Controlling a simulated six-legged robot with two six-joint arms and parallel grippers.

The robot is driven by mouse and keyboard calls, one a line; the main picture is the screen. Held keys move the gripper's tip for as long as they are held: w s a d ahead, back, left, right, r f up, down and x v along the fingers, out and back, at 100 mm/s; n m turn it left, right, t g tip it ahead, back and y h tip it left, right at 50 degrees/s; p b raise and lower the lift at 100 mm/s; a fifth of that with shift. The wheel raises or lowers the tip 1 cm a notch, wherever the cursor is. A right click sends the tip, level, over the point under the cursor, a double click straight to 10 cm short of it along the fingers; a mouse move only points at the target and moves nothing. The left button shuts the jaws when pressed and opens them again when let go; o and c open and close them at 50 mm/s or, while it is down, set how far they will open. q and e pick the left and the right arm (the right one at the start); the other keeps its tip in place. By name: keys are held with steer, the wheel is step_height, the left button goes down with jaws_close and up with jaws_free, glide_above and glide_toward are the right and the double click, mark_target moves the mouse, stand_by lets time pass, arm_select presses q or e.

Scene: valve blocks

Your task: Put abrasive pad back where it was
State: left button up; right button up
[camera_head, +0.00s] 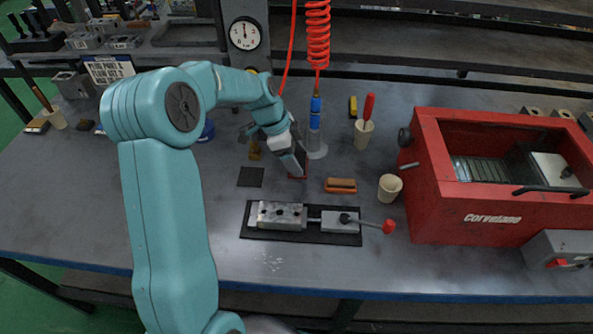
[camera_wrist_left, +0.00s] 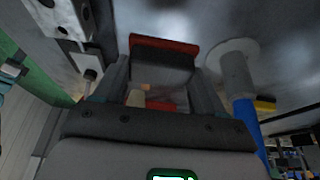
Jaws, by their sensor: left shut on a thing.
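My left gripper (camera_head: 296,168) is shut on a small block with a dark body and a dull red face, which I take to be the abrasive pad (camera_head: 298,176). In the left wrist view the pad (camera_wrist_left: 162,62) sits between the two fingers (camera_wrist_left: 162,80), its red edge outermost. In the head view the gripper mostly hides it, and it is low over the bench; I cannot tell whether it touches the top. A thin dark square mat (camera_head: 251,177) lies bare to the left of the gripper. My right gripper is not in view.
An orange-brown block (camera_head: 341,185) lies just right of the gripper. A clamped valve block (camera_head: 280,215) on a black mat is in front. A blue-topped cylinder (camera_head: 315,125) stands behind, beige cups (camera_head: 389,187) and a red machine (camera_head: 470,215) to the right. The bench at front left is clear.

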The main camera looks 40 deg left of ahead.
arm_select(q)
step_height(320, 180, down, 6)
steer(key=shift+w+r, duration=0.1)
stand_by(0.4)
steer(key=o, duration=1)
steer(key=shift+r, duration=0.2)
steer(key=v, duration=1.1)
steer(key=shift+r, duration=0.35)
